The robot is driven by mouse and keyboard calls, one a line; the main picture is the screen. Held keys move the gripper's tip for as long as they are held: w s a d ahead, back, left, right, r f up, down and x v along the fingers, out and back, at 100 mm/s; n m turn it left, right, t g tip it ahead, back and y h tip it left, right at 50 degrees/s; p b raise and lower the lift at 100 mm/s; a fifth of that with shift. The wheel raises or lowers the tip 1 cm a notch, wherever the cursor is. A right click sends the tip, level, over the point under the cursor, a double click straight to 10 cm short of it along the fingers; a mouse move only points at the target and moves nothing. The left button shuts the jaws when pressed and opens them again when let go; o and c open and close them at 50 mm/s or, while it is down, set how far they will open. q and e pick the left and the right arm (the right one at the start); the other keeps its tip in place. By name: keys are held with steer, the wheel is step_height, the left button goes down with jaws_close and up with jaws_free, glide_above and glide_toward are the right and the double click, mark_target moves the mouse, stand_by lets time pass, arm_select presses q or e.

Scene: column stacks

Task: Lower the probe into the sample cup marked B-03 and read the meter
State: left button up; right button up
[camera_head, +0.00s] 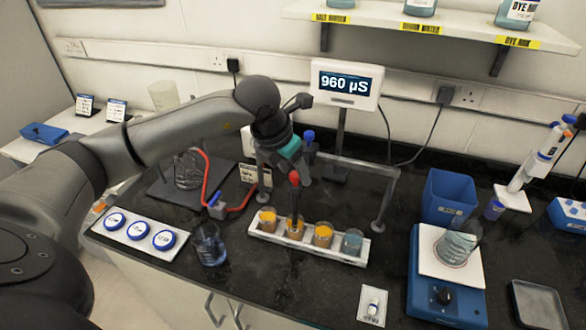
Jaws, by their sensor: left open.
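The probe (294,205), a dark rod with a red top, stands about upright at the second cup from the left (295,232) in a white rack (262,236). Its lower end appears to be inside that cup; the cup's rim and the rod hide the tip. Cup markings are too small to read, so I cannot tell which is B-03. My left gripper (289,178) is open, right above and around the probe's red top; contact is unclear. The meter (346,83) on its post reads 960 µS. My right gripper is out of view.
A metal frame (375,172) stands behind the rack. A glass beaker (209,245) and three blue-lidded dishes on a white tray (103,225) are left. A red cable (205,168) loops behind. A blue balance (425,293) and blue bin (447,195) are right.

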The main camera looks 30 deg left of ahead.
arm_select(q)
jaws_close()
stand_by(0.3)
stand_by(1.0)
